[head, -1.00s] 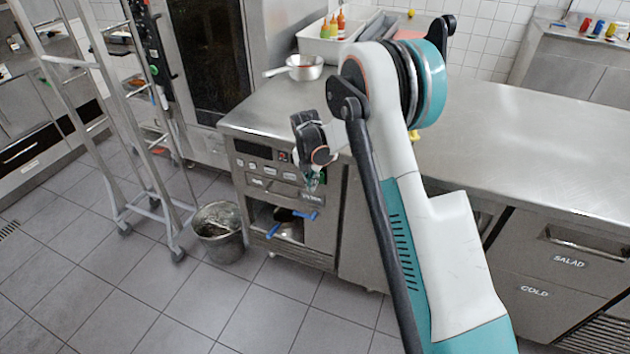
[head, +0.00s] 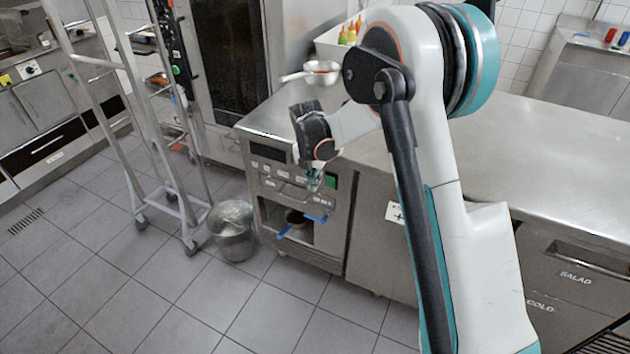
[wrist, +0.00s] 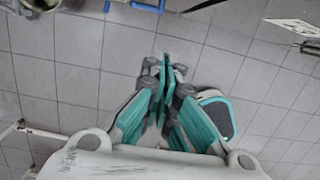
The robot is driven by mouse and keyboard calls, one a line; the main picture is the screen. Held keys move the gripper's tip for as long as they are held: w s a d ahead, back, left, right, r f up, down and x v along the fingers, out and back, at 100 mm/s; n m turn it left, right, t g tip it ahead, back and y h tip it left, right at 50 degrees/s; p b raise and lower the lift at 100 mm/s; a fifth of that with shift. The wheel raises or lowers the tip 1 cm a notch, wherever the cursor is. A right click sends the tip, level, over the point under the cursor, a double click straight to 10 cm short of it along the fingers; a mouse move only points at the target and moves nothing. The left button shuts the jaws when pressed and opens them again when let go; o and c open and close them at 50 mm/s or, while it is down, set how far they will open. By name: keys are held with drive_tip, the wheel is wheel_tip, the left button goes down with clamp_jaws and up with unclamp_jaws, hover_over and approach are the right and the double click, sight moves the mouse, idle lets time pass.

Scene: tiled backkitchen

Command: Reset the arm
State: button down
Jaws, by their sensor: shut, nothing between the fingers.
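My arm stands large in the right half of the head view, white and teal, bent over at the top. Its wrist end hangs in front of the steel counter's control panel. My gripper (wrist: 166,75) shows clearly in the wrist view, its teal fingers together and empty, over the tiled floor. In the head view my gripper (head: 318,182) is small and partly lost against the panel.
A steel counter (head: 540,150) with drawers fills the right. A metal bucket (head: 233,230) and a wheeled rack (head: 150,130) stand at left. Tiled floor (head: 130,290) is clear in front.

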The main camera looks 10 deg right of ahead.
drive_tip(key=s+d+r+m+t, duration=0.35)
drive_tip(key=s+r+m, duration=1.15)
drive_tip(key=r, duration=0.5)
drive_tip(key=s+d+r+m+t+y, duration=0.1)
drive_tip(key=s+d+m+t, duration=0.1)
drive_tip(key=s+m, duration=1.1)
drive_tip(key=s+d, duration=0.1)
drive_tip(key=s, duration=0.6)
drive_tip(key=shift+m, duration=0.4)
drive_tip(key=shift+s, duration=0.1)
